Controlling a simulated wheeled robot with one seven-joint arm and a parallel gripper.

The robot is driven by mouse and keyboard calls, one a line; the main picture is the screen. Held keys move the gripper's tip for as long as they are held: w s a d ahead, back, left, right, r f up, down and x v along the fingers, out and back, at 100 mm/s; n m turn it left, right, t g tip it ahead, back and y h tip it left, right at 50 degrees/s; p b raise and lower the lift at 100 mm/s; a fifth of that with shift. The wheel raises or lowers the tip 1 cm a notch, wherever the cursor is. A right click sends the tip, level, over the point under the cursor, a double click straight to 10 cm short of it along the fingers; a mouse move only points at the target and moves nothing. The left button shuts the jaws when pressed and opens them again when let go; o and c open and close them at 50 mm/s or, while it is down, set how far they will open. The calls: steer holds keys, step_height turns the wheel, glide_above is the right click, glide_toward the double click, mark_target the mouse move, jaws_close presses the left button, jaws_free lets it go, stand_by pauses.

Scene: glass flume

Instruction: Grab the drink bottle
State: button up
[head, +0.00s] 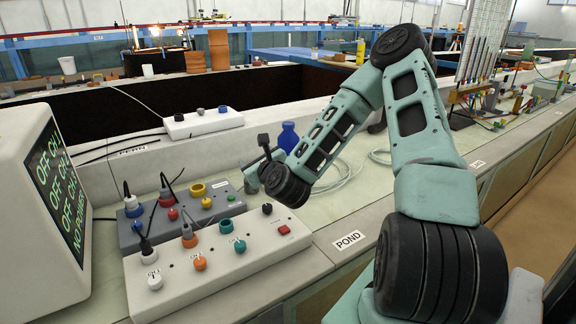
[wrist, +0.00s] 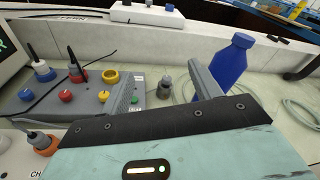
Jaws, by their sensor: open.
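The drink bottle is blue with a narrow cap. In the head view the bottle (head: 288,136) stands on the bench behind my arm, its lower part hidden. In the wrist view the bottle (wrist: 231,62) is upright, just beyond and right of the right finger, which hides its lower part. My gripper (wrist: 163,88) is open, with its two grey fingers apart. A small dark grey object (wrist: 166,86) shows between the fingers in the wrist view. The bottle is not between the fingers. In the head view my gripper (head: 258,165) is partly hidden by my wrist.
A grey control box (head: 165,222) and a white control box (head: 232,262) with knobs stand left of my gripper. A monitor (head: 42,200) is at far left. A white knob box (head: 203,122) sits on the ledge behind. Coiled clear tubing (wrist: 300,112) lies right of the bottle.

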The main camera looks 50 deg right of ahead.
mark_target(289, 127)
steer(key=s+d+r+m+g+h, duration=0.1)
steer(key=s+d+m+h, duration=0.15)
steer(key=d+m, duration=0.2)
steer(key=s+d+r+m+g+h, duration=0.1)
steer(key=s+d+m+h, duration=0.1)
steer(key=d+m+h, duration=0.3)
steer(key=shift+n+y, duration=0.55)
steer(key=shift+y, duration=0.3)
steer(key=p+x, duration=0.3)
steer(key=x, duration=0.8)
steer(key=shift+w+d, duration=0.1)
steer(key=shift+d, duration=0.15)
steer(key=shift+p+x, duration=1.5)
steer(key=shift+x, duration=1.55)
steer(key=shift+d, duration=0.2)
steer(key=c, duration=1.4)
